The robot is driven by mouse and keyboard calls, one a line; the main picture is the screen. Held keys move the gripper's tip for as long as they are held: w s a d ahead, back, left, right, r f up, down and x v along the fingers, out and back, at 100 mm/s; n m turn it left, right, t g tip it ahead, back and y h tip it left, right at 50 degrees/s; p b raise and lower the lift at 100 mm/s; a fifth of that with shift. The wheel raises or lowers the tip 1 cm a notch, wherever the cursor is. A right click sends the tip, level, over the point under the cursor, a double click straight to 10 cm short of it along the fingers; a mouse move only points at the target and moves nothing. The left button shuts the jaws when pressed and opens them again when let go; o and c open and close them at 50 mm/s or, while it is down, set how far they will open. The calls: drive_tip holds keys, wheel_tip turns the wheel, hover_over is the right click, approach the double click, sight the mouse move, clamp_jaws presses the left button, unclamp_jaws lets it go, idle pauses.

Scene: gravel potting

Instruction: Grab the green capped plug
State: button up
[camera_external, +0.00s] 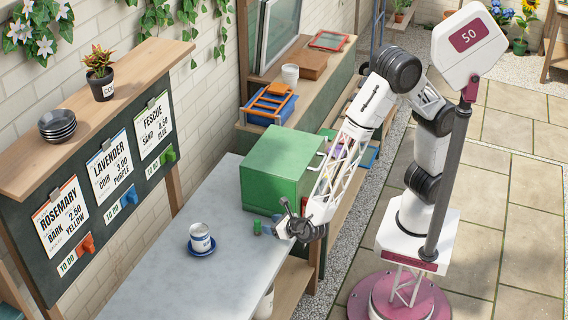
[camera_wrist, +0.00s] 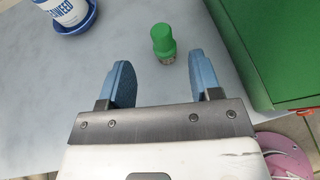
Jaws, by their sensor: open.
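The green capped plug (camera_external: 257,227) stands on the grey bench top, just left of my gripper (camera_external: 284,222) in the external view. In the wrist view the plug (camera_wrist: 163,42) shows a green cap and a darker speckled lower part. My gripper (camera_wrist: 162,82) is open, with its two blue-grey fingers spread wide. The plug is beyond the fingertips, roughly in line with the gap and nearer the right finger. Nothing is between the fingers.
A large green box (camera_external: 282,172) stands close behind the plug and to the right in the wrist view (camera_wrist: 275,55). A white tin (camera_external: 200,237) sits on a blue saucer (camera_external: 203,252) to the left. The grey bench (camera_external: 165,285) is clear at the front.

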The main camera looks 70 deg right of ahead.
sight(257, 220)
idle(0.3)
drive_tip(key=shift+x, duration=1.25)
drive_tip(key=shift+f, duration=0.1)
drive_tip(key=shift+x, duration=2.6)
drive_tip(key=c, duration=1)
drive_tip(key=shift+r, duration=0.25)
drive_tip(key=shift+r, duration=4.85)
